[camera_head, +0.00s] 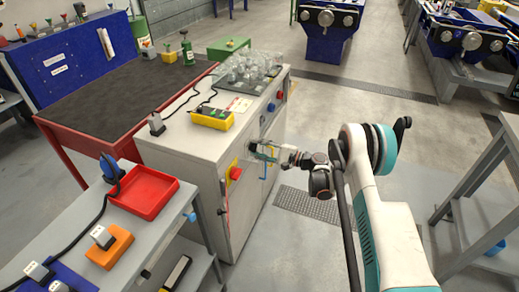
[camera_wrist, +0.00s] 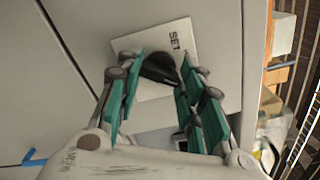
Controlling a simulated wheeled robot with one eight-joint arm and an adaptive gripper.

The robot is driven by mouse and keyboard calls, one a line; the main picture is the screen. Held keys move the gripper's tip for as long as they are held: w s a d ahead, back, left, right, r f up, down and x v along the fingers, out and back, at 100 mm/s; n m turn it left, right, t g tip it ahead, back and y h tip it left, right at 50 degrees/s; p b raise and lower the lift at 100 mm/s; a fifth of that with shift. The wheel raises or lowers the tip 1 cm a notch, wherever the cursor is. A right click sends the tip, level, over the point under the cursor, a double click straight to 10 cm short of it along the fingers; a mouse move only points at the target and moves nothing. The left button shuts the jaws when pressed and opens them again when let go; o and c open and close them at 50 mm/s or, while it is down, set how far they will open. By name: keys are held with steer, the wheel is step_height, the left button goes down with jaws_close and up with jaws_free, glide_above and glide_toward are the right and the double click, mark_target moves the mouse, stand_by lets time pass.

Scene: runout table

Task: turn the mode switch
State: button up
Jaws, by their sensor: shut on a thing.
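The mode switch is a dark rounded knob (camera_wrist: 157,68) on a white plate (camera_wrist: 148,42) marked "SET", fixed to the light grey cabinet front. My gripper (camera_wrist: 163,72) has its teal fingers on either side of the knob in the wrist view and is shut on it. The fingers partly cover the knob and plate, so the knob's exact angle is hard to tell. In the head view my gripper (camera_head: 262,153) is at the front of the grey cabinet (camera_head: 185,152); the knob is hidden there.
A yellow bin (camera_head: 211,119) and clear glassware (camera_head: 250,68) stand on the cabinet top. A red tray (camera_head: 145,192) lies on the nearer bench. Floor to the cabinet's right is open.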

steer(key=shift+m, duration=0.5)
steer(key=o, duration=1.1)
steer(key=v, duration=1.2)
steer(key=shift+w+r, duration=0.1)
